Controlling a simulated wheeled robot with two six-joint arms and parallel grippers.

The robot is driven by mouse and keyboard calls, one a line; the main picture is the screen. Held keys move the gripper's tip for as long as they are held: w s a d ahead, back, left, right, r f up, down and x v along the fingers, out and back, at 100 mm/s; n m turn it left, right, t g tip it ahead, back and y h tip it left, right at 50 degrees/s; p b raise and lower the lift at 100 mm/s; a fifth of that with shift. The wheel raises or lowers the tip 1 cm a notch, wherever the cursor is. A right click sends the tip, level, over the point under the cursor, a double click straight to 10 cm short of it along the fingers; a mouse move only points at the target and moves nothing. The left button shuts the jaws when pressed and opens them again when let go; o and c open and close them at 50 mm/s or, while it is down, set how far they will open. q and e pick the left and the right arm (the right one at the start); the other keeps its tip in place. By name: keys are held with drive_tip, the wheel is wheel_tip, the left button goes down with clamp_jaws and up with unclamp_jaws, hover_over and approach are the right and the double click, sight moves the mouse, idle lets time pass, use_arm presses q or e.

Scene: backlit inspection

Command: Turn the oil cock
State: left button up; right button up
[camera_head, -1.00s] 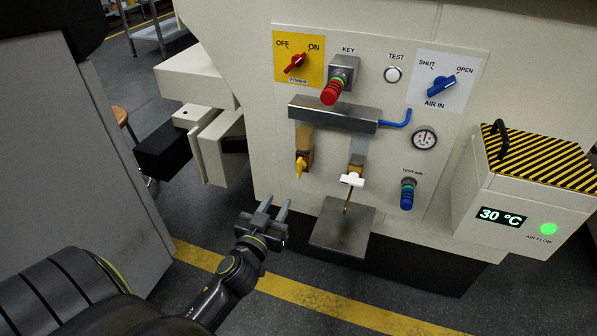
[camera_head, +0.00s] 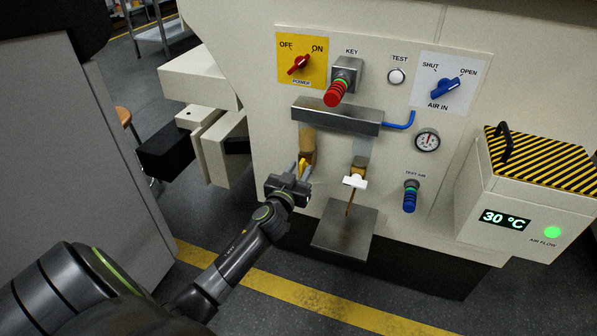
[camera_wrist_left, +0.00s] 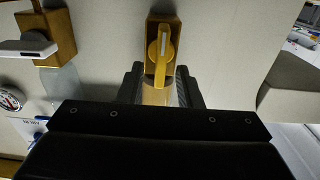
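A brass cock with a yellow handle (camera_head: 303,163) is on the machine's front, below a metal bar. To its right is a cock with a white handle (camera_head: 355,182); a thin brown stream hangs below it. Neither cock has a readable label. My left gripper (camera_head: 303,172) is at the yellow handle and partly covers it in the head view. In the left wrist view the yellow handle (camera_wrist_left: 161,50) lies between the open fingers (camera_wrist_left: 159,88), with gaps on both sides. My right gripper is not in view.
A metal plate (camera_head: 346,232) sits below the white-handled cock. The panel carries a red power switch (camera_head: 299,65), a red key knob (camera_head: 337,95), a blue air switch (camera_head: 445,88), a gauge (camera_head: 426,140) and a blue knob (camera_head: 410,197). A striped box (camera_head: 540,160) stands at the right.

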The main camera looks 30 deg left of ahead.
use_arm(q)
drive_tip(key=shift+c, duration=0.4)
clamp_jaws()
drive_tip(key=shift+m, duration=0.4)
drive_tip(key=m, duration=0.2)
drive_tip(key=shift+d+f+m, duration=0.1)
drive_tip(key=shift+d+m, duration=0.15)
drive_tip(key=shift+m, duration=0.15)
drive_tip(key=shift+w+d+f+m+p, duration=0.1)
drive_tip(key=shift+d+f+m+p, duration=0.15)
drive_tip(key=shift+m, duration=2.15)
drive_tip(key=shift+d+f+m+p, duration=0.1)
drive_tip(key=shift+f+m, duration=0.2)
drive_tip(key=shift+m, duration=2.1)
drive_tip(key=shift+w+d+f+m+p, duration=0.1)
drive_tip(key=shift+d+f+m+p, duration=0.15)
drive_tip(key=shift+m, duration=2.15)
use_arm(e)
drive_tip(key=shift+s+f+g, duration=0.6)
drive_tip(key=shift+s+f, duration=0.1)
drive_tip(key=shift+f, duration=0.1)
